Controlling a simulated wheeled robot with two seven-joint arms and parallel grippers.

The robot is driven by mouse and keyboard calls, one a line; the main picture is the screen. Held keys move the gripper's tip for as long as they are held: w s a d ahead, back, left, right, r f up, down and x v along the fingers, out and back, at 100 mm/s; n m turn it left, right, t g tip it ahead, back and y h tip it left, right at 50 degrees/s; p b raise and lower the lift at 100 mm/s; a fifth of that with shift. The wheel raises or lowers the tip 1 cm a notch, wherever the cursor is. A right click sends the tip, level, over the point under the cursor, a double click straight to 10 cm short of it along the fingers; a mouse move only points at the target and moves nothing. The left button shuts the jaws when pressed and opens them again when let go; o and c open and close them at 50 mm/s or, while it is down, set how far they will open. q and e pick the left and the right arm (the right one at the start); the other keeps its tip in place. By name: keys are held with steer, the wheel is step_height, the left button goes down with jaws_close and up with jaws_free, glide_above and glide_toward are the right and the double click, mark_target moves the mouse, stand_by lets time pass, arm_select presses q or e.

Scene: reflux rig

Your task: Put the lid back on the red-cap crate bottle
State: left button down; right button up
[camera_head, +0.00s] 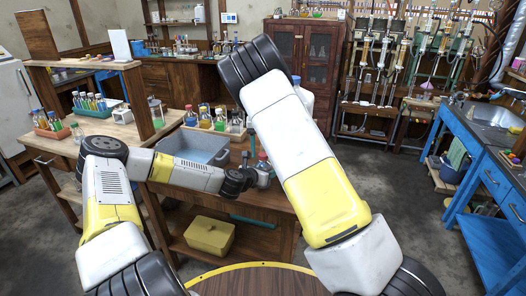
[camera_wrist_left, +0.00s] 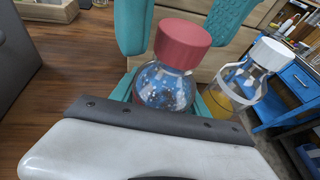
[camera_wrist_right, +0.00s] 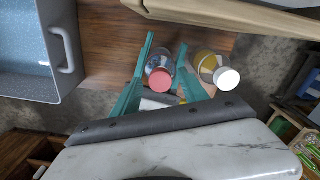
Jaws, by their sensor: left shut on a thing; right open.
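A clear round bottle (camera_wrist_left: 165,88) stands upright with a red cap (camera_wrist_left: 182,43) at its top. The cap also shows in the right wrist view (camera_wrist_right: 159,80) and small in the head view (camera_head: 262,156). My left gripper (camera_head: 257,177) is shut on the bottle, its teal fingers at the body below the cap. My right gripper (camera_head: 252,145) is open, its teal fingers on either side of the red cap, with gaps visible. Whether the cap is fully seated on the neck cannot be told.
A white-capped bottle (camera_wrist_left: 240,92) with yellow liquid stands close beside. A grey-blue basin (camera_head: 193,145) is on the table to the left. Several coloured bottles (camera_head: 205,118) stand behind it. My right arm hides part of the table.

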steer(key=shift+r, duration=2.25)
steer(key=shift+c, duration=0.4)
